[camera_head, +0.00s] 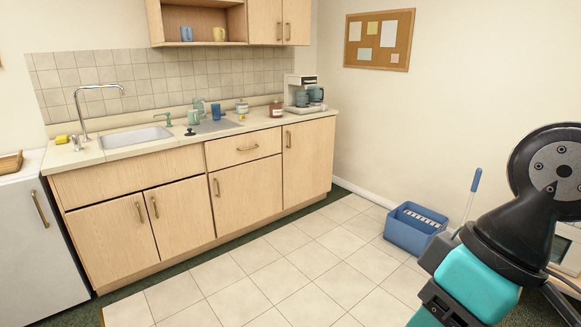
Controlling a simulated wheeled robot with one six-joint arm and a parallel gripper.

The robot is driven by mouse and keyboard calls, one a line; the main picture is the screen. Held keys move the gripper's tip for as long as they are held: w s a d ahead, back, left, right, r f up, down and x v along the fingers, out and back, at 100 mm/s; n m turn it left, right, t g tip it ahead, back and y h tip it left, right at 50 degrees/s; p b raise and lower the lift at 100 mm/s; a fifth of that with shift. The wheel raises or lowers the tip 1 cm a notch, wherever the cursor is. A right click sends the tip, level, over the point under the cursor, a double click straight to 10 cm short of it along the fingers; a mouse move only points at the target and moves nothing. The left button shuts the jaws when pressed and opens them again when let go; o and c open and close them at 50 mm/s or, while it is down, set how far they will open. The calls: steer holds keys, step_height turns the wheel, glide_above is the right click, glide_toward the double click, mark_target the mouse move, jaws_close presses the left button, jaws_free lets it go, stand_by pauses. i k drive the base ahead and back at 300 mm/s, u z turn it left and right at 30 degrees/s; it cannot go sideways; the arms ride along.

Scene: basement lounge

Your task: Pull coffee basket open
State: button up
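The coffee maker (301,82) stands at the right end of the counter, close to the wall corner. It is white-grey with a dark bluish carafe low on its front. Its basket is too small at this distance to make out apart from the body, and I cannot tell whether it is open or shut. My arm fills the lower right of the picture, well in front of the counter. My gripper's fingertips do not show.
The counter (250,127) holds a jar (276,109), several cups and a sink (137,137). Wooden cabinets stand below. A blue mop bucket (412,236) with a mop stands by the right wall. The tiled floor (265,277) before the cabinets is clear.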

mark_target(305, 81)
steer(key=z, duration=0.05)
steer(key=i, duration=4.85)
steer(key=u, duration=0.1)
